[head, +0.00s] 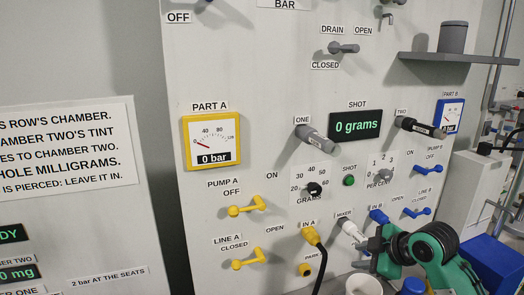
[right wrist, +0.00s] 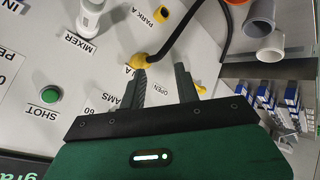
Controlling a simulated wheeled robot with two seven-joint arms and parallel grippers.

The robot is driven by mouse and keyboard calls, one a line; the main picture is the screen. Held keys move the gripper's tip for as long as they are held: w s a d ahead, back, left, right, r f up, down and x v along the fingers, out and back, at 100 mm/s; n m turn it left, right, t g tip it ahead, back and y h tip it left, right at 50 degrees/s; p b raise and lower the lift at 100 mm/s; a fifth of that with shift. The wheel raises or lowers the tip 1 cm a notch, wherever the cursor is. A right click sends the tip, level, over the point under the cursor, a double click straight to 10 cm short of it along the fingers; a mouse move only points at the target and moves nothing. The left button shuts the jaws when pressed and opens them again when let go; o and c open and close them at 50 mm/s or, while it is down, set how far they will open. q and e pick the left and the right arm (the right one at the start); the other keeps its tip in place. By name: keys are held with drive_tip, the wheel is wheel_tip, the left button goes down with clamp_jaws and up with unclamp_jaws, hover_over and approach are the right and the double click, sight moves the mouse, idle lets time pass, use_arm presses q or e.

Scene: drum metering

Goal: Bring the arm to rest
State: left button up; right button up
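My right arm comes in at the lower right of the head view, and its green and black gripper (head: 376,246) is near the lower part of the white panel (head: 260,60). In the right wrist view the gripper's two fingers (right wrist: 161,82) stand apart with nothing held between them. Beyond the fingertips is the yellow connector at IN A (right wrist: 139,62), with a black hose hanging from it; it also shows in the head view (head: 310,236). I cannot tell how far the fingers are from it. My left gripper is not in view.
The white mixer nozzle (head: 351,231) and the blue IN B connector (head: 378,216) stick out close to my right gripper. A white cup (head: 364,285) is below it. Yellow levers (head: 246,207) and cartridges ONE (head: 316,139) and TWO (head: 419,127) project from the panel. A grey shelf (head: 455,58) juts out upper right.

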drive_tip(key=s+a+f+m+h, duration=0.1)
drive_tip(key=s+a+f+m, duration=0.15)
drive_tip(key=s+f, duration=0.65)
drive_tip(key=s+f+m+g+h, duration=0.2)
drive_tip(key=s+f+m, duration=0.45)
drive_tip(key=s, duration=0.65)
drive_tip(key=s+f+m+g+h, duration=0.2)
drive_tip(key=s+f+m, duration=0.2)
drive_tip(key=s+f, duration=0.7)
wheel_tip(320, 180, down, 29)
drive_tip(key=s+g, duration=0.2)
drive_tip(key=s+d+f, duration=0.2)
drive_tip(key=s+f, duration=0.7)
drive_tip(key=f, duration=0.1)
drive_tip(key=s+d+f, duration=0.2)
drive_tip(key=s+f, duration=0.8)
drive_tip(key=shift+g, duration=0.4)
